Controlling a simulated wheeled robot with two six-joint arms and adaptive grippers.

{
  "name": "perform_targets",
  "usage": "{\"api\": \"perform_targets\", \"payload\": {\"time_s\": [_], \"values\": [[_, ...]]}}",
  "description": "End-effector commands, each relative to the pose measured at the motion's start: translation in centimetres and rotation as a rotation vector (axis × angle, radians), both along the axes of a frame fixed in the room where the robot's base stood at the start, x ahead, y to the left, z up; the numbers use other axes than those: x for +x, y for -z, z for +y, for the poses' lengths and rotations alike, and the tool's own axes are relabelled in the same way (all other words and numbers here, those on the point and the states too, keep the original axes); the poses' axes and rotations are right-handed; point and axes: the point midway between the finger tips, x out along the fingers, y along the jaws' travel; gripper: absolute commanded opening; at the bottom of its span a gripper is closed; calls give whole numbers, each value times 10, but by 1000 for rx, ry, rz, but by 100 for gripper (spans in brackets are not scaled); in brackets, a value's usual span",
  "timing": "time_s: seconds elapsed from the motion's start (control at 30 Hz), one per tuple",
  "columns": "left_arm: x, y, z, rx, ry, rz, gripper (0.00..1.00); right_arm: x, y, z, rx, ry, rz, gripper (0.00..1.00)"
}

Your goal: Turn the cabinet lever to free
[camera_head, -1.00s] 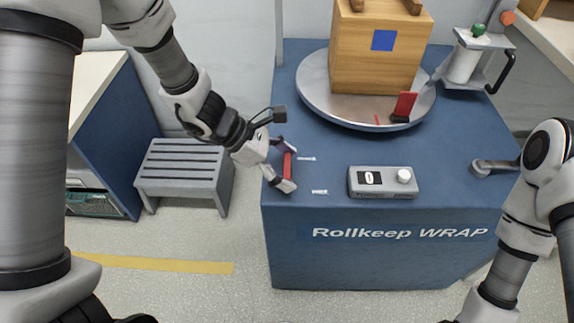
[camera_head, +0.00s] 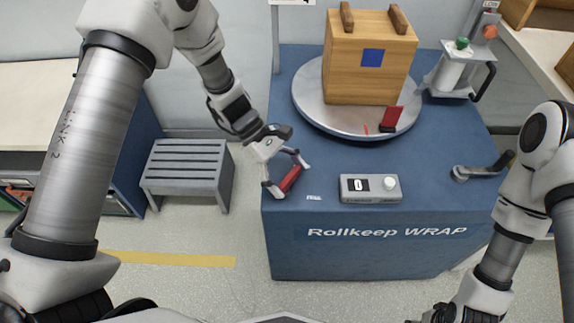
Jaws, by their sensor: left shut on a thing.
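The red lever (camera_head: 291,179) is at the left front corner of the blue cabinet's top (camera_head: 335,155). It lies at a slant, its upper end leaning right in the picture. My left gripper (camera_head: 287,174) is around the lever and shut on it, with one finger at each end. A small white label (camera_head: 314,197) lies just right of the lever's lower end; its text is too small to read. My right arm hangs down at the right, and its gripper is mostly cut off at the bottom edge.
A round metal turntable (camera_head: 308,88) bears a wooden crate (camera_head: 365,75) with a blue square. A grey control box (camera_head: 370,189) with a white knob sits at the cabinet's front. A metal crank (camera_head: 478,171) is at the right. A grey step stool (camera_head: 187,168) stands left.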

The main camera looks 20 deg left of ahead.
Motion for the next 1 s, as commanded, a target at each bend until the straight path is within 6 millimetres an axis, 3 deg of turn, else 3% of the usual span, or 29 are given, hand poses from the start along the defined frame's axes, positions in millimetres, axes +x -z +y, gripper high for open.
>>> {"api": "perform_targets", "payload": {"time_s": [0.03, 0.4, 1.0], "values": [[0, -4, -1, 1, 47, 1, 50, 0, -11, 0, 0, 0, 0, 67], [-4, -2, -7, 1, 399, 1, 50, 0, -39, 0, 0, 0, 0, 67], [-12, 0, -13, 0, 888, 2, 50, 0, -59, 0, 0, 0, 0, 67]]}}
